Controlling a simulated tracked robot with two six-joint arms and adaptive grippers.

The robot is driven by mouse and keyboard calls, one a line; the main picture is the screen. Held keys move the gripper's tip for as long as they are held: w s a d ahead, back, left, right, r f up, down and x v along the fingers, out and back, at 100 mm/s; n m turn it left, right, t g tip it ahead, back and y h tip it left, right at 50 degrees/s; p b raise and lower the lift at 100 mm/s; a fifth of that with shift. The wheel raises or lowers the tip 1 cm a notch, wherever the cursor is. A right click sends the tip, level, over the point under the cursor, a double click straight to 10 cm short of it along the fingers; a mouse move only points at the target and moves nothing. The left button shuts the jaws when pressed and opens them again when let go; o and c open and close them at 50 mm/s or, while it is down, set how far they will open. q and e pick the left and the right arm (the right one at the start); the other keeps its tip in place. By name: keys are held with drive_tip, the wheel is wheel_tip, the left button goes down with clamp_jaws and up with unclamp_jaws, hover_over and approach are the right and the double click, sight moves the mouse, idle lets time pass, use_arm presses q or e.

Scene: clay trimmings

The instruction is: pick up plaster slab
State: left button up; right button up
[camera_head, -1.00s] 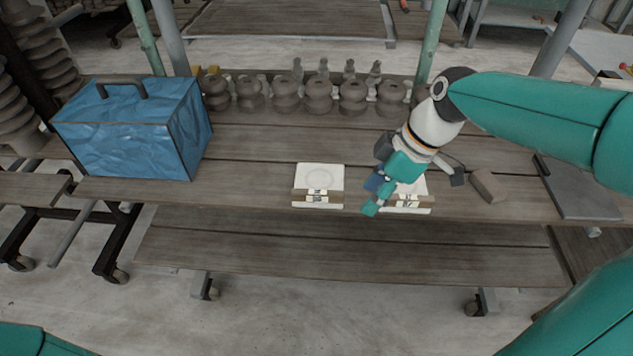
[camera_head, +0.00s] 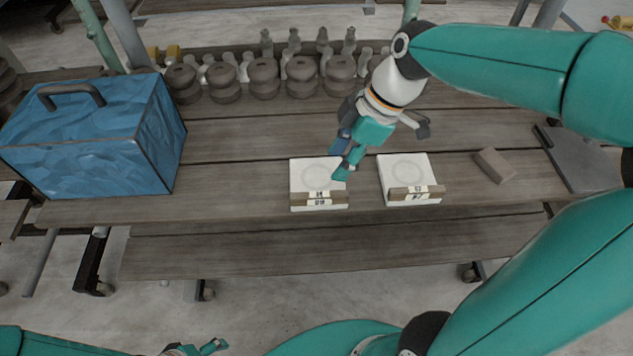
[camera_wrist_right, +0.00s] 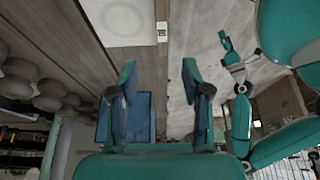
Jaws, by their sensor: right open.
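Two white square plaster slabs with faint round marks lie on the wooden bench, each with a labelled wooden strip at its front: a left slab (camera_head: 312,172) and a right slab (camera_head: 402,170). My right gripper (camera_head: 343,172) is open, its fingers pointing down at the right edge of the left slab, partly covering that edge. In the right wrist view a white slab (camera_wrist_right: 118,22) is at the top, beyond and left of the open, empty fingers (camera_wrist_right: 156,72). My left gripper (camera_head: 205,348) shows only at the bottom edge, low and away from the slabs; its jaws are unclear.
A blue box (camera_head: 95,140) with a handle stands at the left of the bench. Several grey stacked rounded pieces (camera_head: 263,78) line the back. A small brown block (camera_head: 494,166) and a grey board (camera_head: 578,160) lie at the right. Bench between the slabs is clear.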

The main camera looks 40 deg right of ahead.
sight(320, 195)
drive_tip(key=x, duration=0.6)
drive_tip(key=shift+f, duration=0.2)
drive_tip(key=shift+s+d+x, duration=0.1)
drive_tip(key=shift+s+x, duration=0.05)
drive_tip(key=shift+x, duration=1.15)
drive_tip(key=shift+s+d+x, duration=0.1)
drive_tip(key=shift+s+x, duration=0.05)
drive_tip(key=shift+x, duration=1.15)
drive_tip(key=shift+f, duration=0.15)
drive_tip(key=shift+s, duration=0.1)
clamp_jaws()
